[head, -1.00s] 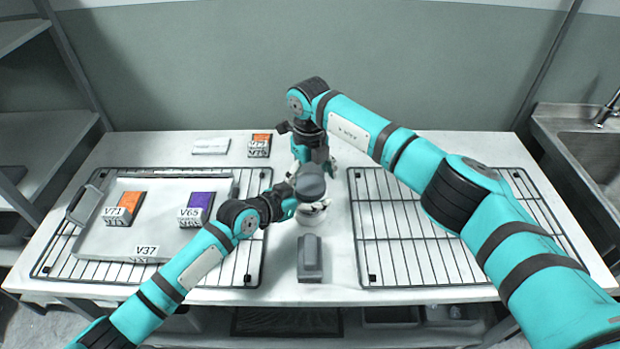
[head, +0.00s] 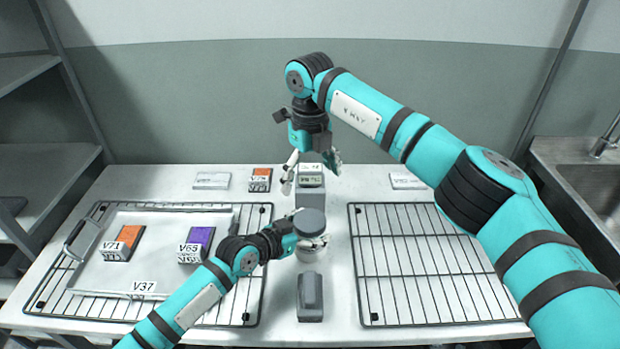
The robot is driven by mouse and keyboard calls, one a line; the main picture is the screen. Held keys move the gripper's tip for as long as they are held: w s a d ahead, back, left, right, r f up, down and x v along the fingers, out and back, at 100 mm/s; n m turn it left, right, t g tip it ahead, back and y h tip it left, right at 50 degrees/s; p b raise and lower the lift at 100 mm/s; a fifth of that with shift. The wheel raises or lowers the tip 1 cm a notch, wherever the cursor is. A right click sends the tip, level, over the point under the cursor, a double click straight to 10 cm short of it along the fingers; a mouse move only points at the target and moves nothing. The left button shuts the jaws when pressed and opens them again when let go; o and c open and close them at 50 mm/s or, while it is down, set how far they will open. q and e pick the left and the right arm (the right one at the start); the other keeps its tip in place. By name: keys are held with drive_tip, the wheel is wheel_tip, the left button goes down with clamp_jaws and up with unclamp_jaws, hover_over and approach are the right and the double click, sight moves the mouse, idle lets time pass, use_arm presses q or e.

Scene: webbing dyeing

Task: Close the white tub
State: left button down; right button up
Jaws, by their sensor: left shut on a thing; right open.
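The white tub (head: 309,256) stands on the table between the two racks. Its round dark grey lid (head: 309,221) sits on top and looks level; I cannot tell how tightly it fits. My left gripper (head: 311,243) is shut on the tub from the left, just below the lid, and its fingers hide part of the tub wall. My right gripper (head: 311,172) is open and empty, pointing down above and behind the tub, apart from the lid.
A grey scale-like device (head: 310,181) stands behind the tub, and a grey block (head: 310,297) lies in front. The left rack (head: 256,290) bears a tray (head: 185,280) with orange and purple labelled boxes. The right rack (head: 420,270) is empty.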

use_arm(q)
unclamp_jaws()
drive_tip(key=shift+s, duration=0.1)
drive_tip(key=v, duration=1.2)
